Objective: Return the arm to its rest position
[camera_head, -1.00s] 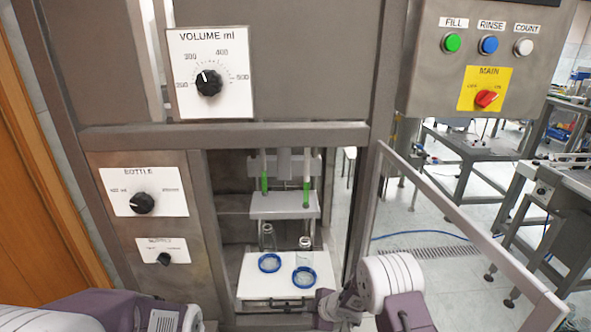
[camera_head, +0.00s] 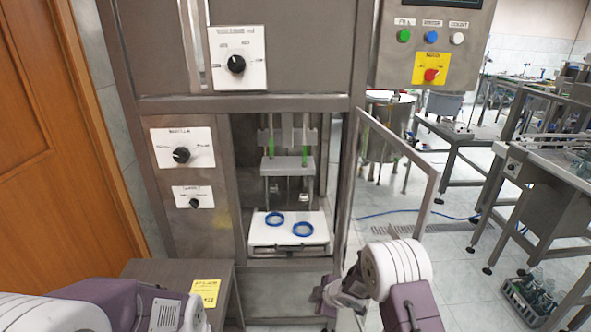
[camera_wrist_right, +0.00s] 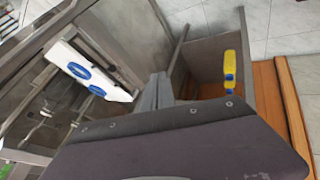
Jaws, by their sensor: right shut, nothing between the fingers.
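My right arm (camera_head: 400,275) comes in at the bottom right of the head view, in front of the machine's open door. My right gripper (camera_head: 328,296) is at its end, small and partly hidden, below and right of the white tray. In the right wrist view the grey fingers of the right gripper (camera_wrist_right: 157,92) are together, with nothing between them. My left arm (camera_head: 130,300) crosses the bottom left of the head view; its gripper is out of view.
The white tray (camera_head: 265,236) in the machine bay carries two blue rings (camera_head: 303,229). The open door frame (camera_head: 428,195) stands right of the bay.

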